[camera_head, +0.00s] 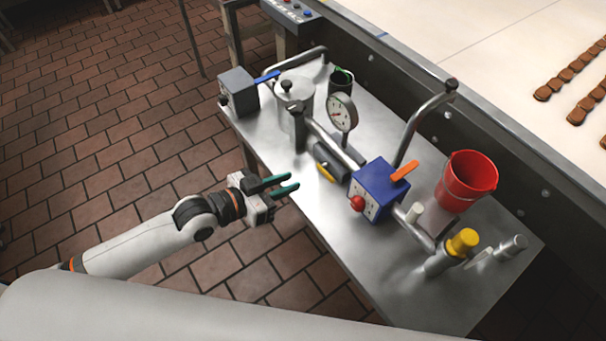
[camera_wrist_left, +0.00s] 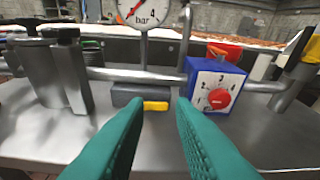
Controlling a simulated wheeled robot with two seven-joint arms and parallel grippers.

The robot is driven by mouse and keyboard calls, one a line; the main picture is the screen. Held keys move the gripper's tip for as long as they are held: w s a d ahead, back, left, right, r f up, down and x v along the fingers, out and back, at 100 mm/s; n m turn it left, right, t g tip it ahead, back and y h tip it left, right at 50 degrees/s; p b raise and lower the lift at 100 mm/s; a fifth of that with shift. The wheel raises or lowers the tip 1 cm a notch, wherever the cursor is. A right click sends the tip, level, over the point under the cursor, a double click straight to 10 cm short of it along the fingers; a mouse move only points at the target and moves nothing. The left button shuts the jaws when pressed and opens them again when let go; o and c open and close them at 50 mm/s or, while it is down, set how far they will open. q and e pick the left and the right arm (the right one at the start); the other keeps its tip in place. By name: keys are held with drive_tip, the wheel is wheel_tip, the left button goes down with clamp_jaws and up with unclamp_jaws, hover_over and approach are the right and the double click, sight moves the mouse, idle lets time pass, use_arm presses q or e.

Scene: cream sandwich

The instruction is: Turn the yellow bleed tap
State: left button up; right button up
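A small yellow tap handle (camera_head: 325,173) sits on the side of a dark grey block (camera_head: 331,160) under the pipe, below the pressure gauge (camera_head: 342,113). In the left wrist view the yellow handle (camera_wrist_left: 155,105) lies between and beyond my fingertips, at the right end of the grey block (camera_wrist_left: 126,93). My left gripper (camera_head: 294,182) is open and empty, with its two green fingers apart, near the table's left edge. A gap separates it from the yellow handle. My right gripper is not in view.
A blue box (camera_head: 376,190) with a red knob (camera_head: 357,203) and orange lever stands right of the block. A red bucket (camera_head: 466,181) and a yellow-capped fitting (camera_head: 462,242) are farther right. A steel pot (camera_head: 294,91) and grey box (camera_head: 239,91) stand at the left end.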

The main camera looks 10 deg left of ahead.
sight(325, 174)
use_arm(q)
drive_tip(key=o, duration=0.6)
drive_tip(key=shift+w+a+f+g+y+p, duration=0.2)
drive_tip(key=shift+a+f+g+y+p, duration=0.1)
drive_tip(key=shift+a+f+p, duration=0.5)
drive_tip(key=shift+c, duration=0.2)
drive_tip(key=o, duration=0.6)
drive_tip(key=shift+w+d+f, duration=0.3)
drive_tip(key=shift+f, duration=0.35)
drive_tip(key=shift+o, duration=0.3)
drive_tip(key=x, duration=1)
drive_tip(key=shift+f, duration=0.15)
drive_tip(key=shift+w+d+f, duration=0.2)
drive_tip(key=shift+w+d, duration=0.1)
